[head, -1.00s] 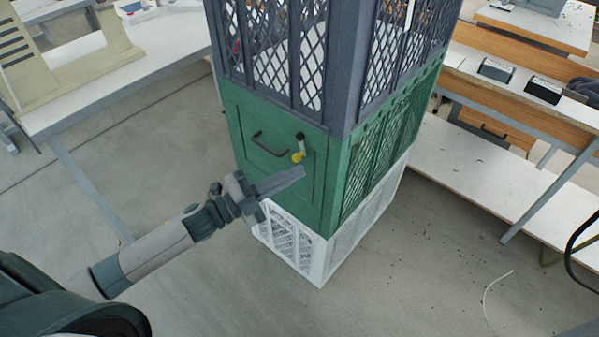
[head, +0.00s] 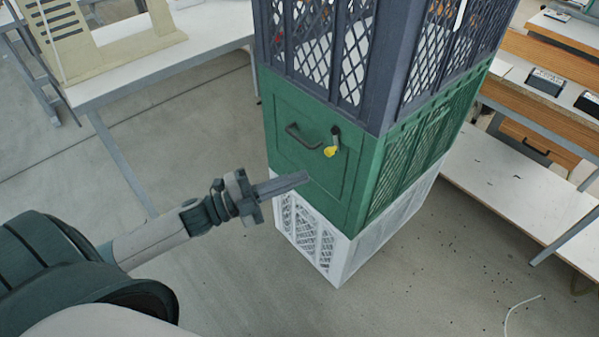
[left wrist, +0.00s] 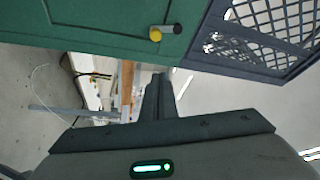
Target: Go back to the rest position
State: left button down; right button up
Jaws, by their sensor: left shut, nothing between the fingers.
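My left gripper (head: 303,180) is shut and empty. In the head view its fingertips overlap the lower left part of the green cabinet front (head: 285,110); whether they touch it I cannot tell. The cabinet has a dark bar handle (head: 303,137) and a dark knob lever with a yellow end (head: 330,150), both above the fingers in the picture. In the left wrist view the shut fingers (left wrist: 158,82) point toward the green panel (left wrist: 110,25), with the yellow-ended lever (left wrist: 156,34) beyond them. My right gripper does not show.
The green cabinet stands on a white mesh crate (head: 310,235) and under a dark mesh cage (head: 320,50). A white-topped table (head: 215,30) is at the back left, and a wooden bench (head: 540,100) with a white shelf is at the right. Grey floor (head: 200,120) is open between.

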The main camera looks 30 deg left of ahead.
pick_arm(q)
jog(key=shift+f, duration=0.1)
jog(key=a+f+n+y, duration=0.2)
jog(key=f+n+y, duration=0.15)
jog(key=f, duration=0.55)
jog(key=s+a+f+n+g+y, duration=0.1)
jog(key=f+n+y, duration=0.3)
jog(key=f, duration=0.5)
jog(key=a+f+n+y, duration=0.25)
jog(key=f+n, duration=0.25)
jog(key=f, duration=0.4)
jog(key=s+d+f+n+g+y, duration=0.1)
jog(key=s+d+f+n+g, duration=0.3)
jog(key=s+f, duration=0.6)
jog(key=s+d+f+n+g+y, duration=0.1)
jog(key=s+d+f+n+g, duration=0.2)
jog(key=s+d+f, duration=0.5)
jog(key=s+f+g, duration=0.1)
jog(key=s+f, duration=0.2)
jog(key=f, duration=0.4)
jog(key=shift+s+f+n+p, duration=0.15)
jog(key=shift+s+n+p, duration=0.05)
jog(key=shift+n+p, duration=0.15)
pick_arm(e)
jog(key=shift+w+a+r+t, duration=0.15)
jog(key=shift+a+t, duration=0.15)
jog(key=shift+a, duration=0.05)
